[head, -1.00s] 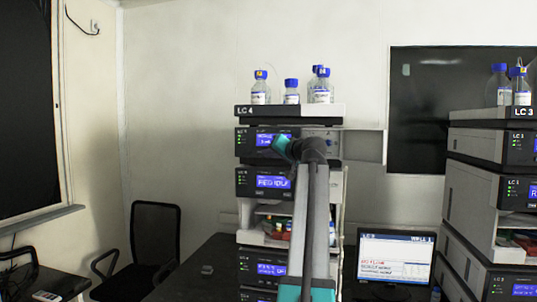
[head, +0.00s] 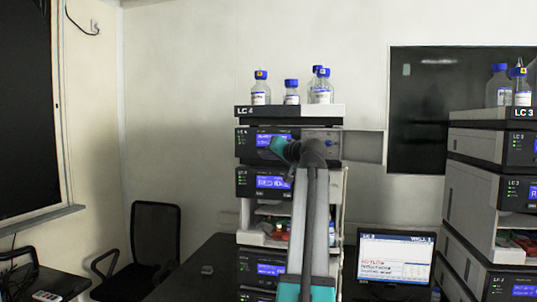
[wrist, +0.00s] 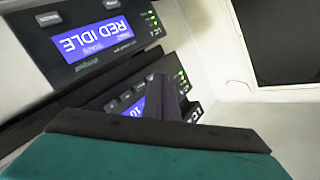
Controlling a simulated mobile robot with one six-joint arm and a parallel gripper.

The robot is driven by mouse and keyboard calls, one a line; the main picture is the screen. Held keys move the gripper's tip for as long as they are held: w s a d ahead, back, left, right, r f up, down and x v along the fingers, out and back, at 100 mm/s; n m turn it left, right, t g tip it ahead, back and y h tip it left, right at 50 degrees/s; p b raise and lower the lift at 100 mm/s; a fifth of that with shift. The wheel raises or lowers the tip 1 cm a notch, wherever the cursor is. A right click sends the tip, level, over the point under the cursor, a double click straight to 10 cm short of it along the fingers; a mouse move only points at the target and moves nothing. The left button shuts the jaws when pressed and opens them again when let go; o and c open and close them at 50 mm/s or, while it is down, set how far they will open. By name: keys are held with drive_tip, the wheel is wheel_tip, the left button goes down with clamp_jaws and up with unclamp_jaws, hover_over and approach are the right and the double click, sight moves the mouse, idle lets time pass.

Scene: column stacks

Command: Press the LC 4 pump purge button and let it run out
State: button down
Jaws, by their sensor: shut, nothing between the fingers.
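The LC 4 stack (head: 244,111) stands in the middle of the head view. Its top module (head: 242,148) has a lit blue display, partly covered by my teal wrist. The module below (head: 245,187) has a blue display. In the wrist view an upside-down panel reads "RED IDLE" (wrist: 100,35). A second lit panel (wrist: 128,108) is partly hidden by my gripper (wrist: 160,82). My gripper is shut and empty, its dark fingers in front of that panel. The head view hides the fingertips. I cannot make out the purge button or whether the fingers touch the panel.
Blue-capped bottles (head: 261,92) stand on the stack's top tray. A black chair (head: 156,232) is at the left. The space between the stacks above the laptop is open.

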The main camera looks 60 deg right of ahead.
drive_tip(key=shift+s+a, duration=0.25)
drive_tip(key=shift+a, duration=0.6)
